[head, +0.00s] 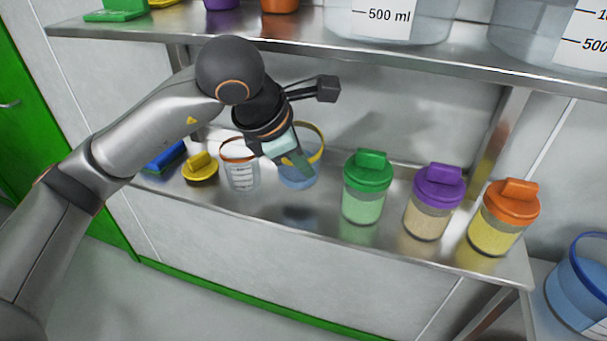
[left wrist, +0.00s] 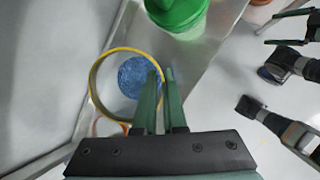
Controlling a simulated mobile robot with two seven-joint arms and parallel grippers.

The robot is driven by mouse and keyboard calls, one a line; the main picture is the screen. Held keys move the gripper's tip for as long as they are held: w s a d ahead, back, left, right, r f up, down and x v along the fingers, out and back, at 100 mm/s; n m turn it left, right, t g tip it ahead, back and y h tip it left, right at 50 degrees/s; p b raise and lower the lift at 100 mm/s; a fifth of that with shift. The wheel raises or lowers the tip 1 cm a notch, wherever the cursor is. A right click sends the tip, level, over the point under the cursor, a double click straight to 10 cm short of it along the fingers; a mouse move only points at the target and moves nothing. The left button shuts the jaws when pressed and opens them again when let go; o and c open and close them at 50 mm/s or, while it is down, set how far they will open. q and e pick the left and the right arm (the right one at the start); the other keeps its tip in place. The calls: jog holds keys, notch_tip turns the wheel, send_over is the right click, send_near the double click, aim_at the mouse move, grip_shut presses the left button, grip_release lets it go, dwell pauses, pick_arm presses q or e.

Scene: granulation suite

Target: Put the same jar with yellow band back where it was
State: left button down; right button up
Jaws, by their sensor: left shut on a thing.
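The jar with the yellow band (head: 299,177) is open, clear and has blue contents. In the left wrist view its yellow rim (left wrist: 93,88) is seen from above, around the blue contents. My left gripper (head: 294,163) is shut on its rim wall; the fingers (left wrist: 163,90) also show in the left wrist view. The jar appears slightly above the middle shelf (head: 330,230), apart from its reflection. My right gripper (left wrist: 273,29) shows at the right edge of the left wrist view, with its fingers apart and nothing between them.
An open jar with an orange band (head: 240,173) stands just left of the held jar. A yellow lid (head: 200,169) and a blue lid (head: 165,158) lie farther left. Green (head: 367,190), purple (head: 433,204) and orange (head: 503,218) lidded jars stand right. The upper shelf (head: 300,38) hangs above.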

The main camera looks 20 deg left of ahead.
aim_at(304, 177)
pick_arm(q)
jog(key=f, duration=0.1)
jog(key=w+f, duration=0.1)
jog(key=f, duration=0.1)
jog(key=shift+a, duration=0.15)
jog(key=shift+s+f, duration=0.1)
jog(key=shift+f, duration=0.25)
jog(key=shift+f+b, duration=0.2)
jog(key=shift+b, duration=0.25)
jog(key=c, duration=1)
grip_release()
jog(key=shift+r+p, duration=0.15)
jog(key=shift+p, duration=0.3)
jog(key=v, duration=1.2)
jog(key=shift+s, duration=0.15)
